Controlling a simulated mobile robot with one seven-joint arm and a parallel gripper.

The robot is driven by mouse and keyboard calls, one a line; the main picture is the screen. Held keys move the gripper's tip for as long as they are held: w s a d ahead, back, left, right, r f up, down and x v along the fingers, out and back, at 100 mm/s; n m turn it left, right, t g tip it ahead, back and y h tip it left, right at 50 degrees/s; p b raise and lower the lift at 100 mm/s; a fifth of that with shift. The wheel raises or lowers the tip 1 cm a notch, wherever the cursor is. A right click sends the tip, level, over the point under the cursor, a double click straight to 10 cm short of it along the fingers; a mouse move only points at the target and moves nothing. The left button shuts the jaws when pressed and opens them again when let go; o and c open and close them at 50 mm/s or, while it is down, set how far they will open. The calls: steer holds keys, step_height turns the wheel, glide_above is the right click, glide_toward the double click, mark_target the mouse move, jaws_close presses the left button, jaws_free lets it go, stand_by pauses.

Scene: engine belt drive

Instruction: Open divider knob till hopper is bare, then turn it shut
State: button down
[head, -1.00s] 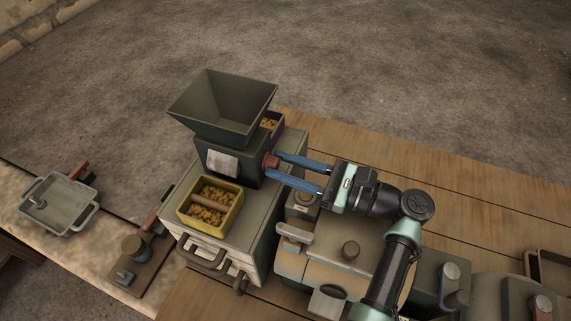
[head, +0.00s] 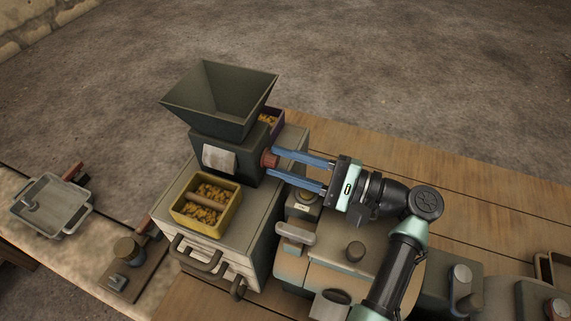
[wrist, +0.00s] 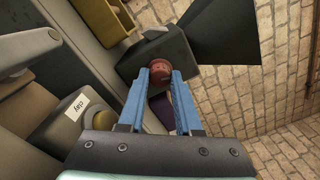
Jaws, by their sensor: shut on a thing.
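The dark green hopper (head: 222,95) flares open above the divider body (head: 235,150). Its visible inner walls look bare; its throat is too dark to judge. The red-brown divider knob (head: 270,158) sits on the body's right side. My gripper (head: 272,165) reaches in from the right with its blue fingers shut on the knob. The wrist view shows the knob (wrist: 160,66) between the fingertips. A yellow tray (head: 204,224) in front of the divider holds yellow-brown pieces in two compartments. A purple tray (head: 277,121), partly hidden behind the divider, also holds some.
The divider and trays stand on a pale drawer cabinet (head: 186,240) with dark handles. A box labelled "clay" (wrist: 76,108) is near my fingers in the wrist view. A grey metal tray (head: 50,207) lies at far left. Wooden tabletop (head: 400,165) behind my arm is clear.

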steer(key=shift+n, duration=0.4)
steer(key=c, duration=0.6)
jaws_free()
steer(key=shift+d, duration=0.1)
steer(key=b+v, duration=0.1)
steer(key=v, duration=0.5)
steer(key=shift+f+b, duration=0.15)
steer(key=shift+b, duration=0.15)
steer(key=shift+v, duration=0.75)
